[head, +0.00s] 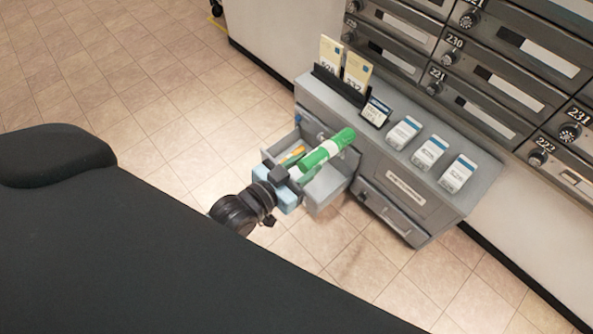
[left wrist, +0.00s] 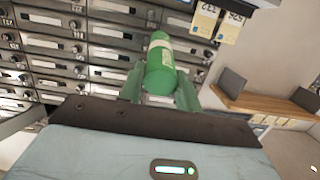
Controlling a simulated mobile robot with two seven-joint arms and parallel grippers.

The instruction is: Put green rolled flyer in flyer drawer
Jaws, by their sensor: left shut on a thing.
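The green rolled flyer (head: 333,146) has a white band around it. My left gripper (head: 290,178) is shut on its near end and holds it over the open grey drawer (head: 325,189) in the head view. The flyer slants up toward the cabinet. In the left wrist view, the flyer (left wrist: 160,72) sticks out between the two fingers of the left gripper (left wrist: 160,92). An orange-yellow item (head: 292,156) shows inside the drawer beside the flyer. The gripper hides part of the drawer. My right gripper is not in view.
The grey cabinet (head: 318,95) carries yellow cards (head: 357,73) in a black holder, a small dark sign (head: 375,112) and several white-and-blue card stacks (head: 429,153) on top. A lower drawer (head: 391,211) looks slightly open. Numbered mailboxes (head: 480,75) line the wall. Tiled floor at left is clear.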

